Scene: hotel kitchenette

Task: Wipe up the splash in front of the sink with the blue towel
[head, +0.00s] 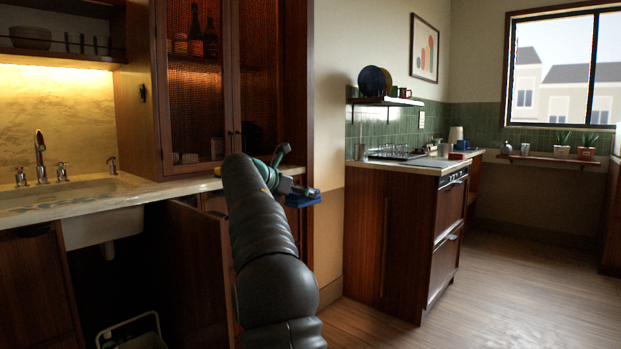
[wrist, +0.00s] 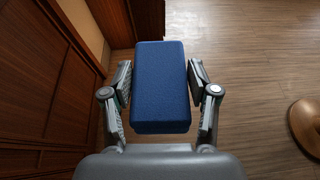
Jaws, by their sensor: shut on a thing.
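The blue towel (wrist: 161,85) is a folded, block-shaped pad between the fingers of my gripper (wrist: 160,88) in the wrist view. My gripper is shut on it and holds it in the air over the wood floor. In the head view the towel (head: 303,200) shows small and blue at the end of my gripper (head: 294,189), to the right of the counter's end. The sink (head: 88,190) is at the left, set in a pale stone counter (head: 160,190). A faint bluish, glossy splash (head: 42,207) lies on the counter's front strip before the sink.
A brass tap (head: 41,155) with handles stands behind the sink. A cabinet door (head: 197,258) stands open below the counter. A tall glass-fronted cabinet (head: 215,90) rises from it. A second counter (head: 400,167) stands further right. Open floor lies at the right.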

